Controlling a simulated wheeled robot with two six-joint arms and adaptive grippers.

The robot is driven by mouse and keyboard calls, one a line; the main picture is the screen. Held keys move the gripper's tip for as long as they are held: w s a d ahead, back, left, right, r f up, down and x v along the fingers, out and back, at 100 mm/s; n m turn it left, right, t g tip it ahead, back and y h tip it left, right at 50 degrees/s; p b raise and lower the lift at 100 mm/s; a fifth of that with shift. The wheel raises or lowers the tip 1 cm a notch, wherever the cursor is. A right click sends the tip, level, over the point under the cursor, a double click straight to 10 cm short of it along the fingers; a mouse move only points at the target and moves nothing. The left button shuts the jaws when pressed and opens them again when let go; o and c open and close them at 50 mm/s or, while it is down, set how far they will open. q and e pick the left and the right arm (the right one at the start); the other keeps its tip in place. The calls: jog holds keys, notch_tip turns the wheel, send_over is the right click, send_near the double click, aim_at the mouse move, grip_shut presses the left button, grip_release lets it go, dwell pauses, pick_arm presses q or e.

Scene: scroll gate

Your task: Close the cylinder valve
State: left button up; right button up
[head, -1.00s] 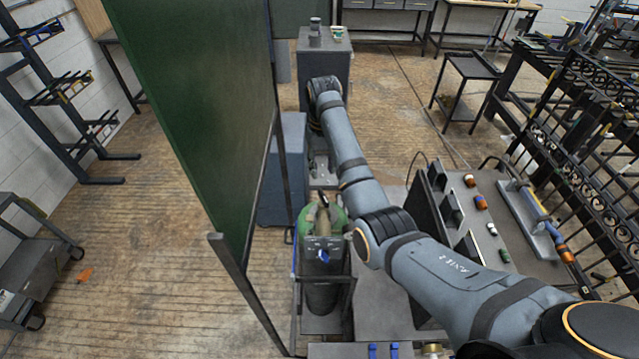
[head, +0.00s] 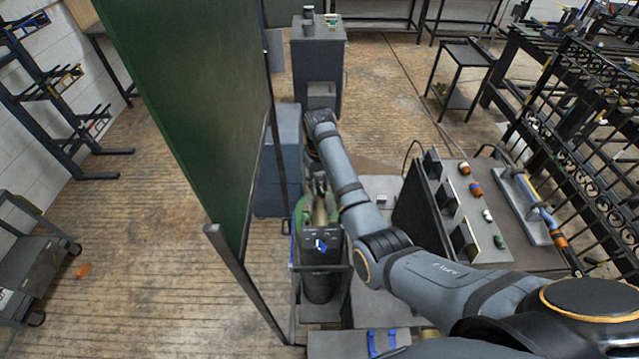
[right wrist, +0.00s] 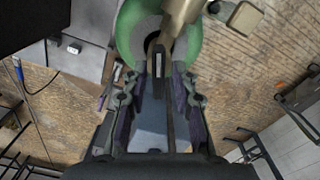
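The green gas cylinder (head: 301,212) stands upright in a dark cart, with a brass-coloured valve (head: 320,212) on top. In the right wrist view the green shoulder (right wrist: 190,42) and brass valve body (right wrist: 181,18) fill the top middle. A dark valve handle (right wrist: 159,62) points toward the fingers. My right gripper (head: 319,183) is just behind the valve top in the head view. In the wrist view the right gripper (right wrist: 160,88) is open, its fingertips on either side of the handle's end; contact cannot be told. My left gripper is not in view.
A green screen (head: 190,110) stands close left of the cylinder. A blue-grey cabinet (head: 279,165) is behind it. A bench with a dark panel (head: 425,205) and small coloured items is to the right. Open wooden floor lies left of the screen.

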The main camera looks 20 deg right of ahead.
jog(key=shift+w+f, duration=0.1)
jog(key=shift+c, duration=1.1)
jog(key=shift+w+d, duration=0.1)
grip_shut()
jog(key=shift+m, duration=0.7)
jog(key=m, duration=0.8)
jog(key=shift+m, duration=0.4)
jog(key=m, duration=0.6)
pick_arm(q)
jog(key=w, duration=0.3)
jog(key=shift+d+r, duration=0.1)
pick_arm(e)
jog(key=m, duration=0.6)
